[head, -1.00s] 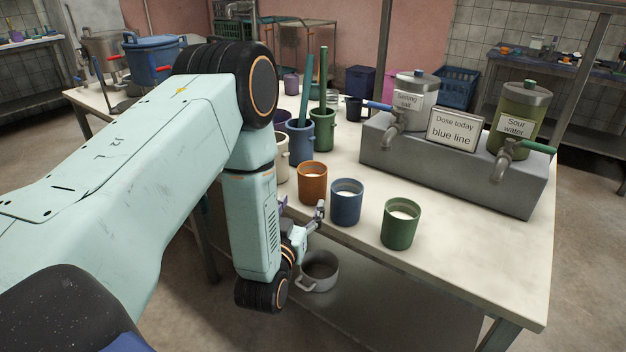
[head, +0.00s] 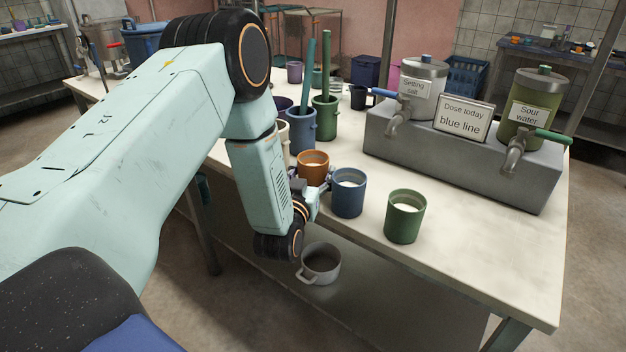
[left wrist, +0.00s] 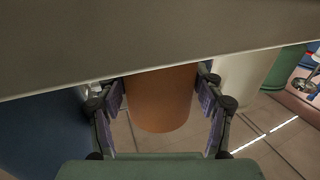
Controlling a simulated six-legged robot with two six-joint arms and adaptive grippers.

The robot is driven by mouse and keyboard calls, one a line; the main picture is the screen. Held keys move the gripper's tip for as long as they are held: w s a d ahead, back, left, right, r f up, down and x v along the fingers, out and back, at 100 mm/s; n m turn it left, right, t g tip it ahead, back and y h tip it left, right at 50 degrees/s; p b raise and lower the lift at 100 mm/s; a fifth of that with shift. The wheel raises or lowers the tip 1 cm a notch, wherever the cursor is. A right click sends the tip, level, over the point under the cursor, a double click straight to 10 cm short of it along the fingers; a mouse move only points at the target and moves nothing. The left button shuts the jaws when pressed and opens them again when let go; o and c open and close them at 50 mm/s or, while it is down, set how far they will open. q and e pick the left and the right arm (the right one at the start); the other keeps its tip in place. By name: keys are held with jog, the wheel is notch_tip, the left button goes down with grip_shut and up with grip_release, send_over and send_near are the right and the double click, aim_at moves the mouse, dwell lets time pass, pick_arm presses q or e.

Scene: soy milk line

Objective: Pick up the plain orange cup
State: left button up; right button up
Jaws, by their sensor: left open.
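The plain orange cup (head: 313,172), with pale contents, stands upright near the table's front edge. The blue cup (head: 348,195) stands close on its right. My left gripper (head: 311,189) is at the front of the orange cup and partly covers its lower part. In the left wrist view, the orange cup (left wrist: 162,100) lies between the two spread fingers of my left gripper (left wrist: 161,84). Narrow gaps seem to show beside it; contact cannot be told. My right gripper is not in view.
A green cup (head: 405,218) stands further right. A cream cup (head: 282,142) and blue pot (head: 301,130) are behind left of the orange cup. A grey dispenser block (head: 470,160) stands at the back right. A grey pot (head: 320,265) sits on the lower shelf.

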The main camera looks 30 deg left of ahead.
pick_arm(q)
jog(key=shift+w, duration=0.4)
jog(key=shift+c, duration=0.2)
